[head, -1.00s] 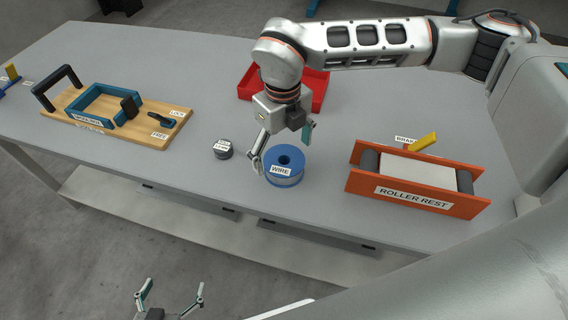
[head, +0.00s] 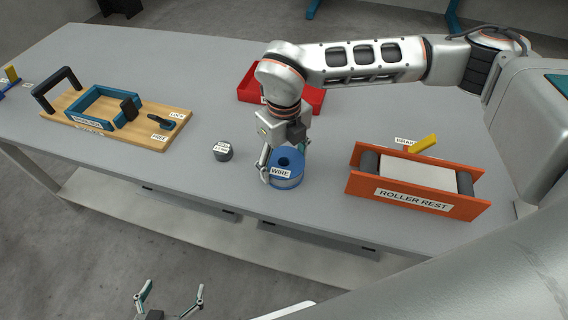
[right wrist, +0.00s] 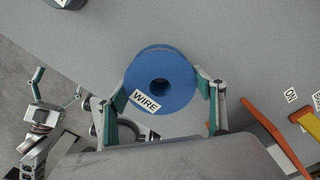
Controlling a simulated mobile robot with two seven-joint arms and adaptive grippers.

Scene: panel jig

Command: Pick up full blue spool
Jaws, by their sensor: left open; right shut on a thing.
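The blue spool (head: 287,172), labelled WIRE, stands upright on the grey table near its front edge. It also shows in the right wrist view (right wrist: 165,78), with its centre hole facing the camera. My right gripper (head: 284,165) is shut on the spool, one finger on each side; in the right wrist view the fingers (right wrist: 165,95) flank it left and right. The spool appears to be still on the table. My left gripper (head: 171,292) is open and empty, low in front of the table; it also shows at the left of the right wrist view (right wrist: 58,82).
An orange roller rest (head: 415,195) with a yellow lever stands to the right of the spool. A small dark round piece (head: 222,152) lies to its left. A red bin (head: 312,100) is behind. A wooden board (head: 165,140) with a blue frame is at the left.

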